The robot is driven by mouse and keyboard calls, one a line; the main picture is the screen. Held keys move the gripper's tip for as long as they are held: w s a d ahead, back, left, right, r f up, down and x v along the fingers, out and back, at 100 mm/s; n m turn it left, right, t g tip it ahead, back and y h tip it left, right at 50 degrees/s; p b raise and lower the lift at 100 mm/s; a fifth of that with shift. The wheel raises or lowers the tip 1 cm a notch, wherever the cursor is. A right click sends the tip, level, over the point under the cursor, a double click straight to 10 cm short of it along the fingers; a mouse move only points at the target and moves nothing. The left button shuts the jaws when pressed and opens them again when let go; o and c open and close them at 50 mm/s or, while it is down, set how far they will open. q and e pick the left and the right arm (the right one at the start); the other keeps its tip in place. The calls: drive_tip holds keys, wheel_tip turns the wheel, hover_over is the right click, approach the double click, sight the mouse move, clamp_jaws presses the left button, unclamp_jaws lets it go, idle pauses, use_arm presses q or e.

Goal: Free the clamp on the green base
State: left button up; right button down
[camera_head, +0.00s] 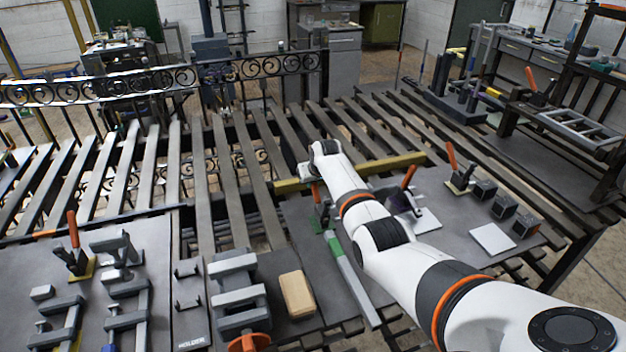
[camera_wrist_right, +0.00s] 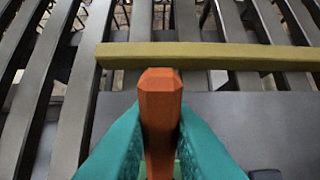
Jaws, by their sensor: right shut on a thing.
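In the head view a dark toggle clamp (camera_head: 319,213) stands on the grey plate with its orange handle (camera_head: 315,190) roughly upright. A bit of green shows at its foot; most of the base is hidden. My right arm reaches over it from the lower right, and my right gripper (camera_wrist_right: 160,125) is mostly hidden behind the arm in the head view. In the right wrist view its teal fingers are shut on the orange handle (camera_wrist_right: 160,85), one on each side. The clamp's body is hidden there. My left gripper is not in view.
A yellow bar (camera_head: 402,162) lies across the slats just beyond the clamp, also in the wrist view (camera_wrist_right: 215,56). Other orange-handled clamps stand at right (camera_head: 460,178) and far left (camera_head: 75,256). A green-ended grey bar (camera_head: 352,280), a tan block (camera_head: 296,294) and a vise (camera_head: 238,290) are nearby.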

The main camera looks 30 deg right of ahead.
drive_tip(key=shift+w+f+g, duration=0.15)
drive_tip(key=shift+f+g, duration=0.05)
drive_tip(key=shift+g, duration=0.2)
drive_tip(key=c, duration=1.4)
unclamp_jaws()
drive_tip(key=shift+w, duration=0.1)
drive_tip(key=shift+o, duration=0.2)
drive_tip(key=shift+r, duration=0.1)
drive_tip(key=shift+s+r, duration=0.3)
drive_tip(key=shift+r, duration=0.2)
drive_tip(key=v, duration=1)
drive_tip(key=shift+s+r, duration=0.2)
drive_tip(key=shift+r, duration=0.05)
